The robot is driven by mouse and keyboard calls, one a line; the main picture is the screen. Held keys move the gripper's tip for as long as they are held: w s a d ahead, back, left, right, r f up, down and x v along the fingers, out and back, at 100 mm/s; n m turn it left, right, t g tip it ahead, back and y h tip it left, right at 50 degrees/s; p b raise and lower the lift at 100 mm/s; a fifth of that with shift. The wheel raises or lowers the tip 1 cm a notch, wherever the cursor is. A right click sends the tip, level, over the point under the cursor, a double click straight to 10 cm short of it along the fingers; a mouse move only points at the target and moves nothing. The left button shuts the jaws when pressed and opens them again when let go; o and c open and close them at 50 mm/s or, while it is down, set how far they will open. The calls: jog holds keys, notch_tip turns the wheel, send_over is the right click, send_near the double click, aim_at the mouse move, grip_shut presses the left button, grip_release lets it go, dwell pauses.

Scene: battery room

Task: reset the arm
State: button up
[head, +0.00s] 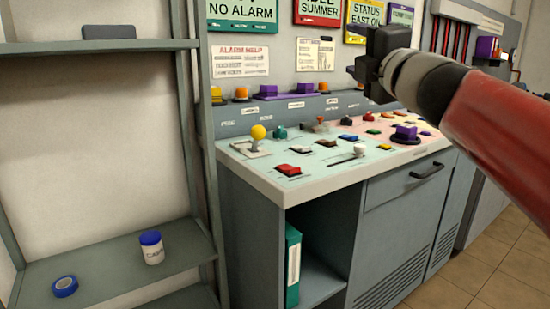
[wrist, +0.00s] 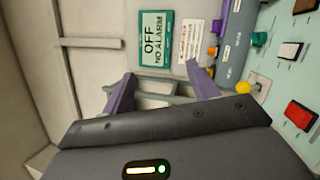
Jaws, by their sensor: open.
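My gripper (head: 358,60) is raised in the upper right of the head view, in front of the wall signs and above the control console (head: 262,179). My red arm reaches in from the right edge. In the wrist view, the two fingers of my gripper (wrist: 160,92) are spread apart with nothing between them. A yellow ball-topped lever (head: 258,132) stands on the console's left end; it also shows in the wrist view (wrist: 243,87).
A grey shelf unit (head: 120,273) at the left holds a white jar with a blue lid (head: 151,248) and a blue tape roll (head: 64,286). A teal binder (head: 292,265) stands under the console. Floor shows at the lower right.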

jog(key=s+d+f+m+g+h, duration=0.2)
jog(key=s+d+f+m+h, duration=0.1)
jog(key=f+m, duration=0.35)
jog(key=s+d+f+m+g+h, duration=0.2)
jog(key=s+f+m+h, duration=0.1)
jog(key=f+m, duration=0.3)
jog(key=s+d+f+m+g+h, duration=0.1)
jog(key=s+d+f+m+h, duration=0.15)
jog(key=f+m, duration=0.4)
jog(key=s+a+f+m+g+y, duration=0.1)
jog(key=s+a+f+m+g, duration=0.1)
jog(key=s+f, duration=0.6)
jog(key=s+a+f+m+g+y, duration=0.1)
jog(key=s+a+f+m+g, duration=0.2)
jog(key=s+f+g, duration=0.4)
notch_tip(320, 180, down, 9)
jog(key=shift+s+a+f, duration=0.1)
jog(key=shift+s+a, duration=0.65)
jog(key=shift+a, duration=0.05)
